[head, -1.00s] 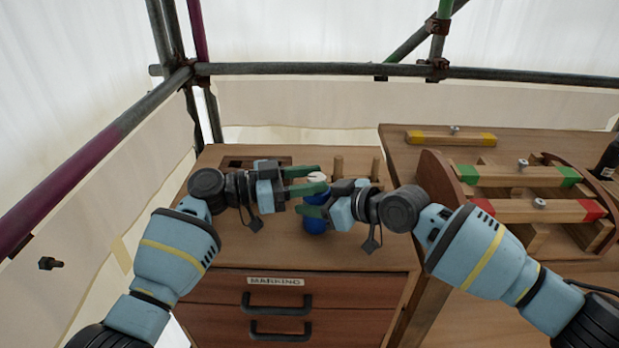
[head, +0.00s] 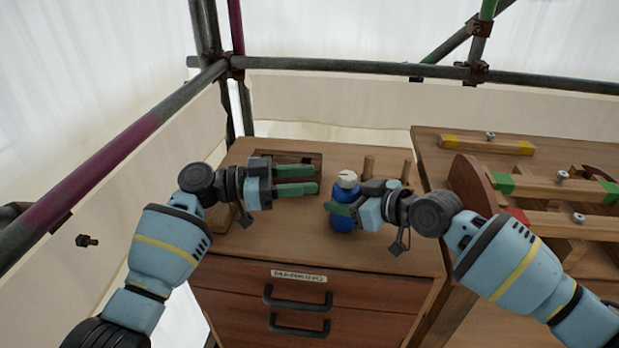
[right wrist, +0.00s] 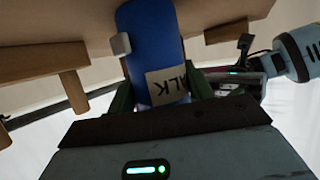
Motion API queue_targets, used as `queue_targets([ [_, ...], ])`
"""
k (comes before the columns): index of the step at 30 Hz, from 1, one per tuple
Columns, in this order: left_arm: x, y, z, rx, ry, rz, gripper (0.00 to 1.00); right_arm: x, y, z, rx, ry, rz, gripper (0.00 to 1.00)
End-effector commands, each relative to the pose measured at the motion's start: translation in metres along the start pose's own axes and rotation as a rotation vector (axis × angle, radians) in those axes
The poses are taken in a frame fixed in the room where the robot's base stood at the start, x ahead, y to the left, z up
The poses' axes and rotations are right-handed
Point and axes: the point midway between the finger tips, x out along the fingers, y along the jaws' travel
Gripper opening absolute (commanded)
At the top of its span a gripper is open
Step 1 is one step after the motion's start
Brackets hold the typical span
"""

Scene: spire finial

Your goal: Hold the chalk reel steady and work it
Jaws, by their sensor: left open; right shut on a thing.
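The chalk reel (head: 343,221) is a blue upright body with a white top (head: 347,179), at the middle of the wooden cabinet top (head: 290,236). My right gripper (head: 346,199) is shut on the blue body from the right. In the right wrist view the reel (right wrist: 150,40) sits between the green fingers, with a pale label ending in "LK" and a small grey tab (right wrist: 121,44) on its side. I cannot tell whether its base touches the cabinet. My left gripper (head: 317,180) is open and empty, left of the reel, with its fingers pointing at the white top across a small gap.
Two wooden pegs (head: 368,167) stand behind the reel. A dark recess (head: 303,160) lies behind my left gripper. Drawers with a "MARKING" label (head: 299,276) are below. A bench (head: 440,146) with a wooden frame and colour-ended bars stands right. Scaffold poles (head: 350,66) cross behind.

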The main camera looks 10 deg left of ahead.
Motion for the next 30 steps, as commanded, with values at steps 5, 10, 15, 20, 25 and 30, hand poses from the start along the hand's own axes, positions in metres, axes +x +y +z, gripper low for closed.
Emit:
queue_targets([
  [5,0.0,0.0,0.0,0.0,0.0,0.0,0.41,0.0,0.0,0.0,0.0,0.0,0.0,0.26],
  [10,0.0,0.0,0.0,0.0,0.0,0.0,0.41,0.0,0.0,0.0,0.0,0.0,0.0,0.63],
  [15,0.0,0.0,0.0,0.0,0.0,0.0,0.41,0.0,0.0,0.0,0.0,0.0,0.0,0.77],
  [20,0.0,0.0,0.0,0.0,0.0,0.0,0.41,0.0,0.0,0.0,0.0,0.0,0.0,0.77],
  [25,0.0,0.0,0.0,0.0,0.0,0.0,0.41,-0.006,0.001,0.001,0.001,0.0,0.001,0.77],
  [30,0.0,0.0,0.0,0.0,0.0,0.0,0.41,-0.027,0.001,0.001,-0.001,0.0,0.001,0.77],
])
